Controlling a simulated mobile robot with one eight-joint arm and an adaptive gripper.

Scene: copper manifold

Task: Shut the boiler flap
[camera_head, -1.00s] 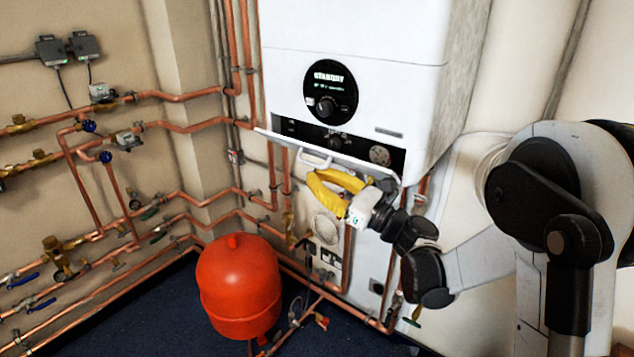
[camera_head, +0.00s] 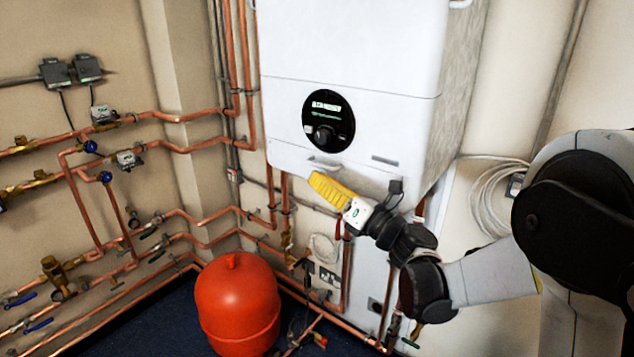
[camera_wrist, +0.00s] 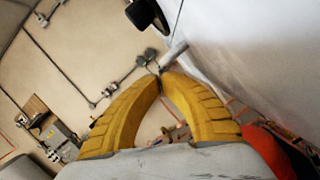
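The white boiler flap (camera_head: 290,157) forms the lower front of the boiler in the head view. It now lies about flush with the casing, and no dark opening shows above it. Its pale handle (camera_head: 325,163) is near the flap's lower edge. My gripper (camera_head: 314,177) has yellow fingers, with their tips just below the handle. In the wrist view, the fingertips (camera_wrist: 162,74) come together beside a pale bar, which looks like the handle (camera_wrist: 173,55). The fingers look shut; I cannot tell whether they touch the handle or the flap.
The white boiler casing (camera_head: 350,50) has a round black dial (camera_head: 328,120) above the flap. A red tank (camera_head: 237,300) stands below left. Copper pipes run along the left wall and beneath the boiler. A coiled white cable (camera_head: 490,195) hangs at the right.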

